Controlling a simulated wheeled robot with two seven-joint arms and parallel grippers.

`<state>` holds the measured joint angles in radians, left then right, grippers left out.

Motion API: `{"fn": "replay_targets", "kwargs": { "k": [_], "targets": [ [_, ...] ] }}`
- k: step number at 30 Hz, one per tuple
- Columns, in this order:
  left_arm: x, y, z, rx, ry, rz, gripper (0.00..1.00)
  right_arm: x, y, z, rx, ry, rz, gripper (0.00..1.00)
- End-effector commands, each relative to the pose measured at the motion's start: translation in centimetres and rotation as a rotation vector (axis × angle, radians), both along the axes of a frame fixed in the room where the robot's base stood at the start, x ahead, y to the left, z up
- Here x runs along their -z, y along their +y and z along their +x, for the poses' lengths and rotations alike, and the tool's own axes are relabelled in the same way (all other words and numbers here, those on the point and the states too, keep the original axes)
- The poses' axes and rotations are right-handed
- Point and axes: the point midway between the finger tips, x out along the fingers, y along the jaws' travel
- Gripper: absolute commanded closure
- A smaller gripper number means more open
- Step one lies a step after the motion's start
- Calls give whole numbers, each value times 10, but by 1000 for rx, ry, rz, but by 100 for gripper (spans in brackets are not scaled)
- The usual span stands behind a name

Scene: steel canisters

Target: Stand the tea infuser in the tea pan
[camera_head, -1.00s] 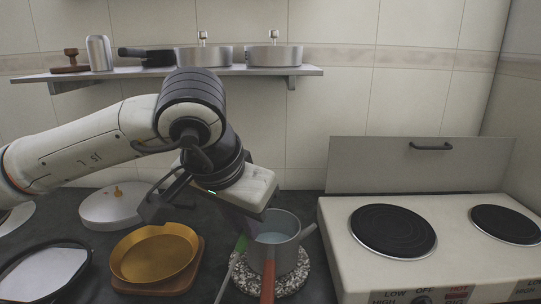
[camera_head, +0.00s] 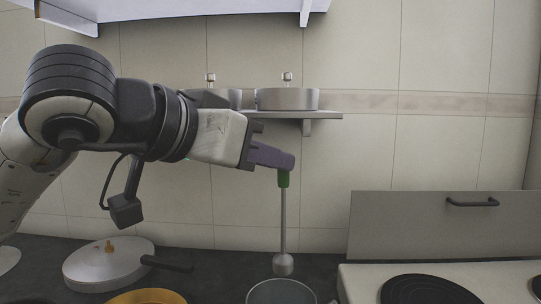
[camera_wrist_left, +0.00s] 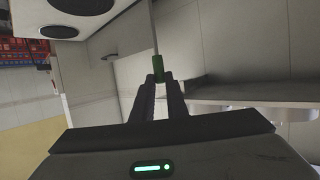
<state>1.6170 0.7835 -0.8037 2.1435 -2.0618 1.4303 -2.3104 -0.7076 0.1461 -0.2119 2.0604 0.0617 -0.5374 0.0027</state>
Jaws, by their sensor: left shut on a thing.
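The tea infuser (camera_head: 283,225) is a thin steel rod with a green handle end and a steel ball at its lower end. It hangs nearly upright, ball down. My left gripper (camera_head: 287,163) is shut on its green handle; the wrist view shows both fingertips closed on the green handle (camera_wrist_left: 158,72). The steel tea pan (camera_head: 281,291) is at the bottom edge of the head view, mostly cut off. The ball appears just above the pan's far rim, apart from it; its depth over the opening is hard to tell. My right gripper is not in view.
The stove (camera_head: 440,272) stands right of the pan, its raised lid behind it. A steel lid (camera_head: 108,265) with a black handle and a yellow pan (camera_head: 147,297) are at left. A wall shelf (camera_head: 325,115) with steel pots is behind my left gripper.

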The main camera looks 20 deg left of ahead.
Motion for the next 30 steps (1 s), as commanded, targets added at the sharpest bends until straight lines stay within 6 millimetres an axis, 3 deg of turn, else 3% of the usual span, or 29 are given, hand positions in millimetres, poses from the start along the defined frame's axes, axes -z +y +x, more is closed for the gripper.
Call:
{"fn": "replay_targets", "kwargs": {
  "k": [30],
  "targets": [
    [86,0,0,1,0,0,100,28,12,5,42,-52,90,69]
  ]
}}
